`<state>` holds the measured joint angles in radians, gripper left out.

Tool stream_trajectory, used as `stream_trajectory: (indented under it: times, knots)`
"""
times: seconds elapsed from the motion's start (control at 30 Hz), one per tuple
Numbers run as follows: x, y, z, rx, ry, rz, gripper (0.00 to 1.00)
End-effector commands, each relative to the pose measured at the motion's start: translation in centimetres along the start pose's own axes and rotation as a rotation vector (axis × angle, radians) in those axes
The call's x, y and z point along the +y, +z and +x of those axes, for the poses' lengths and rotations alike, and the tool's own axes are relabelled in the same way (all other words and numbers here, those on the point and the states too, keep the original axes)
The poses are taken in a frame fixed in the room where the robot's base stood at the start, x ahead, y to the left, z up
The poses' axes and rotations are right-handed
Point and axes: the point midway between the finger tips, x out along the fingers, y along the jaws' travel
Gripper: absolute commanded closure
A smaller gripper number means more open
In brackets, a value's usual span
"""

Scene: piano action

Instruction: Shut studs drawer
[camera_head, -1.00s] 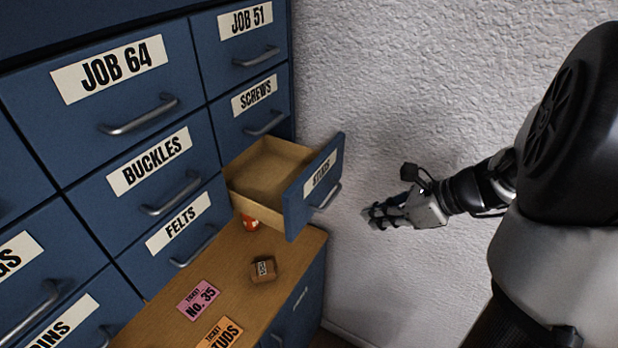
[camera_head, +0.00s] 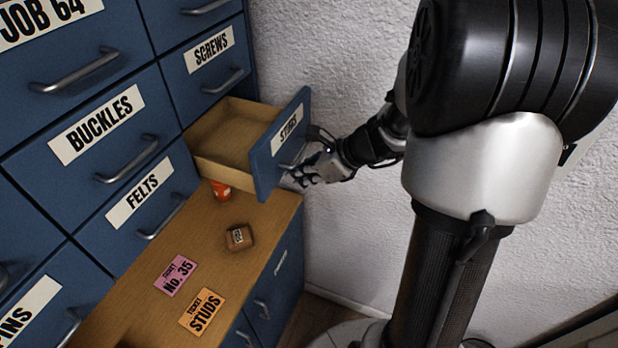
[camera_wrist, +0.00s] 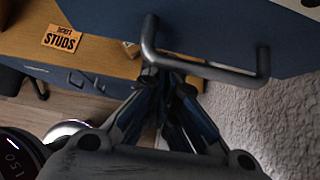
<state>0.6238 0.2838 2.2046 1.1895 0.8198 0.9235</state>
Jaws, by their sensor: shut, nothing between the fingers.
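The studs drawer (camera_head: 232,140) is pulled out of the blue cabinet, its wooden inside bare where I see it. Its blue front (camera_head: 272,160) carries a "STUDS" label and a metal bar handle (camera_head: 298,160). My gripper (camera_head: 292,178) is at the drawer front, close to the handle. In the wrist view the handle (camera_wrist: 205,68) crosses above my gripper (camera_wrist: 163,75), whose fingertips are together near the bar. Nothing shows between the fingers. I cannot tell whether the fingertips touch the handle or the front.
Below the drawer, a wooden ledge (camera_head: 140,290) holds an orange-red item (camera_head: 220,190), a small brown box (camera_head: 239,237), a pink ticket (camera_head: 176,276) and an orange studs ticket (camera_head: 202,312). The felts drawer (camera_head: 140,205) and its neighbours are closed. A white wall (camera_head: 330,60) stands right.

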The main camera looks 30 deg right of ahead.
Motion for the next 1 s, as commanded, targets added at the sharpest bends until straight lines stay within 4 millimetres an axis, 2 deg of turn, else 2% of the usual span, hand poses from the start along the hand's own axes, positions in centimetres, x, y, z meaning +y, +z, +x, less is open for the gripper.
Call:
stream_trajectory:
  times: [0.3, 0.47, 1.0]
  knots:
    - [0.0, 0.1, 0.1, 0.000, 0.000, 0.000, 1.00]
    - [0.1, 0.9, 0.9, 0.000, 0.002, -0.002, 1.00]
    - [0.1, 9.7, 9.5, 0.000, 0.003, -0.003, 1.00]
